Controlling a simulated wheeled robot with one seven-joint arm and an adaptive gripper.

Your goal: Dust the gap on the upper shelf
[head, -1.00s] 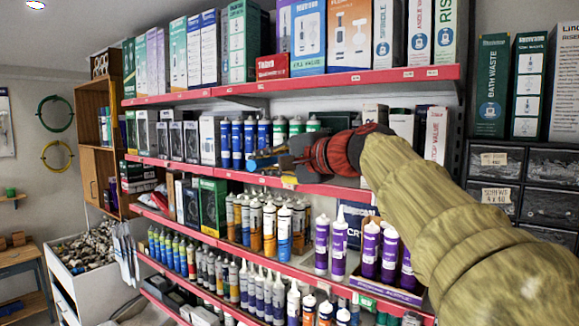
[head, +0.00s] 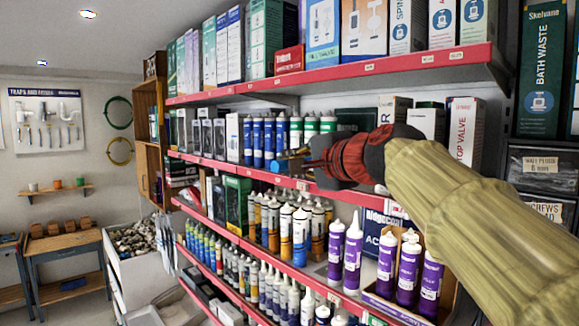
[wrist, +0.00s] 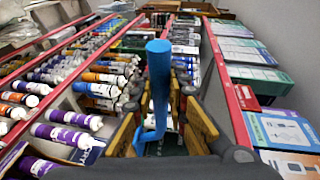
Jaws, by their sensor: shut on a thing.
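My gripper (head: 308,162) is in front of the second shelf's red edge, just right of the blue tubes (head: 270,140). It is shut on a blue tool (wrist: 158,85), whose straight bar points away from the wrist between the yellow-edged fingers in the wrist view. In the head view only a small blue part (head: 284,164) of it shows. I cannot tell whether it touches anything. The top shelf (head: 400,63) runs above my gripper and bears a row of boxes. A low red box (head: 289,60) stands there between taller boxes. My arm hides part of the second shelf.
Green-capped tubes (head: 327,125) and white boxes (head: 465,130) stand on the second shelf near my gripper. Purple tubes (head: 353,250) stand below my arm. Drawers (head: 535,168) are at the right. Open floor shows at the lower left.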

